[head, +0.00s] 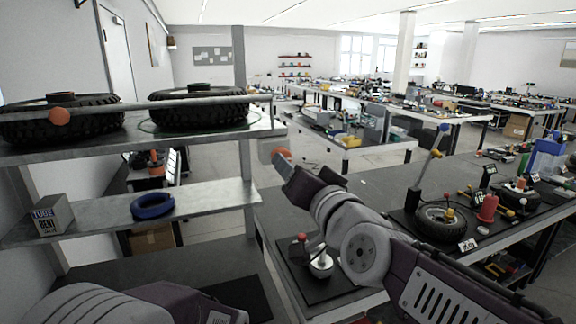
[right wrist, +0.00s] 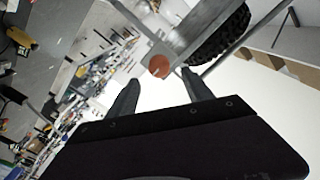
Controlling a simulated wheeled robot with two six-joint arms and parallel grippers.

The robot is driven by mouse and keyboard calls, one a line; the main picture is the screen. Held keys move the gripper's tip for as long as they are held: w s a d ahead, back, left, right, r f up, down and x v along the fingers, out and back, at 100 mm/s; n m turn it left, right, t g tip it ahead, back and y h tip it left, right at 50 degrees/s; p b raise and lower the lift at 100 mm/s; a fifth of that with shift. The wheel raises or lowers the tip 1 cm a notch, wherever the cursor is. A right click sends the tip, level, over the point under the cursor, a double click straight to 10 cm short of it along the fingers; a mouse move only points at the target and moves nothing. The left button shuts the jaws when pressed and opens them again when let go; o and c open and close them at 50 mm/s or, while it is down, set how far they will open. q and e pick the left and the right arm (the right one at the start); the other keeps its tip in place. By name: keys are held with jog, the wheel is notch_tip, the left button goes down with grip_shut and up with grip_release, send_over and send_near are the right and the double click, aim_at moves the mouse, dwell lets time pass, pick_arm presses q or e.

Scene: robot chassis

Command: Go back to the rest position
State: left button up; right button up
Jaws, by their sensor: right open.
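My right gripper (head: 310,178) is raised beside the right end of the shelf rack, above the dark workbench. In the right wrist view its two fingers (right wrist: 160,78) are apart with nothing between them. An orange round knob (right wrist: 160,66) on the rack shows just beyond the fingertips. My left arm crosses the bottom left of the head view, but its gripper cannot be seen there.
The rack's top shelf (head: 205,132) holds two black tires (head: 198,108). Its lower shelf holds a blue ring (head: 153,205) and a grey box (head: 52,216). On the right workbench (head: 375,185) are a wheel (head: 440,222) and a red spool (head: 488,207); a joystick-like device (head: 320,262) stands nearer.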

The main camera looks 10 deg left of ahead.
jog(key=shift+s+d+f, duration=0.1)
jog(key=shift+s+d, duration=0.1)
jog(key=shift+s, duration=0.1)
